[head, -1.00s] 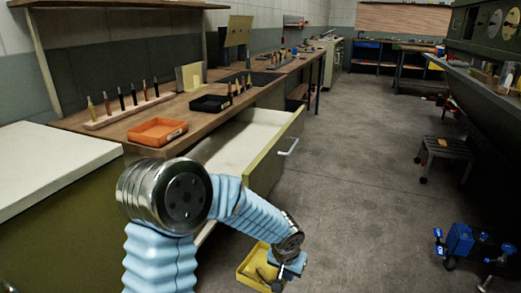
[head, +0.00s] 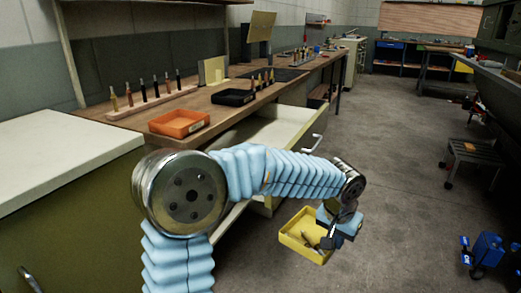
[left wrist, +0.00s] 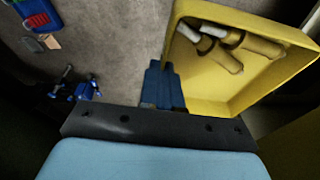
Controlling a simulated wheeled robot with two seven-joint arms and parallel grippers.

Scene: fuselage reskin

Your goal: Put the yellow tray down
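The yellow tray (head: 291,241) hangs in the air at the end of my left arm, in front of the open drawer and above the floor, slightly tilted in the picture. My left gripper (head: 334,232) is shut on its near right edge. In the left wrist view the blue fingers (left wrist: 163,88) meet the wall of the yellow tray (left wrist: 207,106). A few brown-and-white tools (left wrist: 232,47) lie inside the tray. My right gripper is not in view.
The wooden bench (head: 217,119) holds an orange tray (head: 179,123), a black tray (head: 234,97) and a rack of tools (head: 150,101). The drawer (head: 283,136) below stands open. A stool (head: 472,156) and a blue device (head: 488,250) are on the right; the floor between is clear.

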